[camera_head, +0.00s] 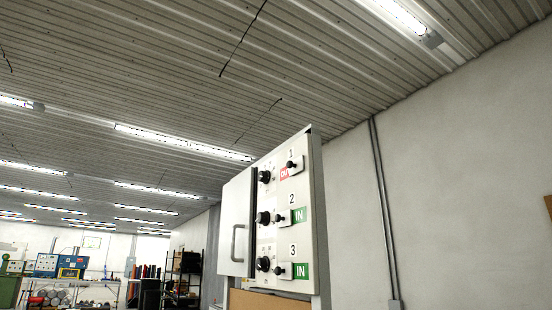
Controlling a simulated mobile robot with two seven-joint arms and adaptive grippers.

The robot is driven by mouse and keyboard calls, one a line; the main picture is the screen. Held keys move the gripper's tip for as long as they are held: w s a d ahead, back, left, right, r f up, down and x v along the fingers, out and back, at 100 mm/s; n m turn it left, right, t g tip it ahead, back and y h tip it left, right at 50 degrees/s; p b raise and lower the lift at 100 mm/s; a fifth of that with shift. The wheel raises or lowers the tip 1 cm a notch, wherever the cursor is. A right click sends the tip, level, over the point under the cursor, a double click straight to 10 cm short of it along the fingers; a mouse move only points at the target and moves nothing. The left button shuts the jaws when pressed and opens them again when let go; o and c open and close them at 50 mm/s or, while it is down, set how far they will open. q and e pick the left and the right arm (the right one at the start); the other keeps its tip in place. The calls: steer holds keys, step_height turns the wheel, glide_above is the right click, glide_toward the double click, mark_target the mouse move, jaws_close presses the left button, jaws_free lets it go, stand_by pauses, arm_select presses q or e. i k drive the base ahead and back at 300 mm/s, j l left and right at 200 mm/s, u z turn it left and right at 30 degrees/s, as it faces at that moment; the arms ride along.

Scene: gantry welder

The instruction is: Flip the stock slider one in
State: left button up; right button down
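A white control panel (318,225) stands at the lower middle of the head view, with three numbered rows. Row 1 at the top has a slider with a small black knob (290,165) and a red label (284,174) that seems to read OUT, partly covered. Row 2 has a slider knob (278,218) and a green IN label (298,215). Row 3 has a slider knob (280,271) and a green IN label (301,271). Larger black knobs (264,218) sit left of the sliders. Neither of my grippers is in view.
A white door or cover with a grey handle (234,243) is at the panel's left. A bare wall (455,190) with a vertical conduit (384,210) is on the right. Shelves (184,275) and workshop equipment stand far back left.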

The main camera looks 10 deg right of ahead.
mark_target(295, 167)
steer(key=k+j, duration=0.1)
steer(key=j, duration=0.35)
steer(key=k+j+z, duration=0.1)
steer(key=j, duration=0.4)
steer(key=k+j, duration=0.1)
steer(key=j, duration=0.35)
